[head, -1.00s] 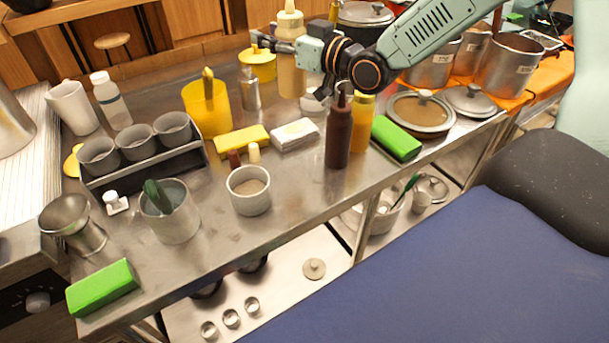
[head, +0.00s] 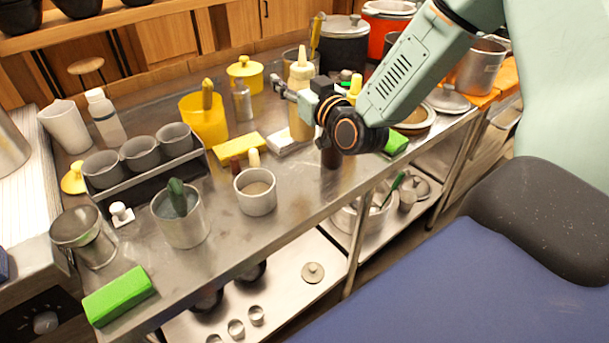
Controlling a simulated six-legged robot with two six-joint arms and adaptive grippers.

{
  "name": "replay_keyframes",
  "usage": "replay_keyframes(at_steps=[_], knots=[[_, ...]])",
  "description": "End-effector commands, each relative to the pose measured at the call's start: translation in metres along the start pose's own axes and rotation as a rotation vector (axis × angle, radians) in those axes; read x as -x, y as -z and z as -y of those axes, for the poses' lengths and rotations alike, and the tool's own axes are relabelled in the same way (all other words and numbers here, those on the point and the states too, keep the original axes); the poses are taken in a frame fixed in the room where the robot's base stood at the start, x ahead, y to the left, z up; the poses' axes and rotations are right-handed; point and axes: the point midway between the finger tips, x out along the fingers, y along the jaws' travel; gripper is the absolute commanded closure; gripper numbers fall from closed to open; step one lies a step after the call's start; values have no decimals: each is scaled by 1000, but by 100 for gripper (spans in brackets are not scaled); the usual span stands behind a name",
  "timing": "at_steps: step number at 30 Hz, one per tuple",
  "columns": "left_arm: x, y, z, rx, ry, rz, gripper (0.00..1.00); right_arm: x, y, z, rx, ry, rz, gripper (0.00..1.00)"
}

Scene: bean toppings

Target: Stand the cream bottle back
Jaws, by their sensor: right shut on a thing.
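The cream bottle (head: 302,78) has a pale nozzle and stands upright in my right gripper (head: 291,94), at the upper middle of the head view. The gripper reaches it from the right and is shut around its body; one finger shows on its left side. I cannot tell whether its base touches the steel table (head: 225,240) or hangs just above it. My own wrist hides part of the space to its right, including most of the brown bottle (head: 331,157). My left gripper is out of view.
Close by are a white-topped sponge (head: 283,141), a yellow sponge (head: 238,146), a metal shaker (head: 242,102) and a yellow cup (head: 203,120). A yellow lidded pot (head: 245,74) stands behind. A green block (head: 396,143) lies to the right. The table's front middle is bare.

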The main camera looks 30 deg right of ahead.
Motion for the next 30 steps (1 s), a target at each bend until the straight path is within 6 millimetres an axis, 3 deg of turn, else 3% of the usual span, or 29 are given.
replay_keyframes(at_steps=[5, 15, 30], knots=[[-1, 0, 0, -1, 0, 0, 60, 1, -11, -8, 3, -42, -1, 64], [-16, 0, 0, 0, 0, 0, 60, 2, -67, -12, 3, -46, -2, 64], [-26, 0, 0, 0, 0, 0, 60, 3, -110, -10, 1, -48, -4, 64]])
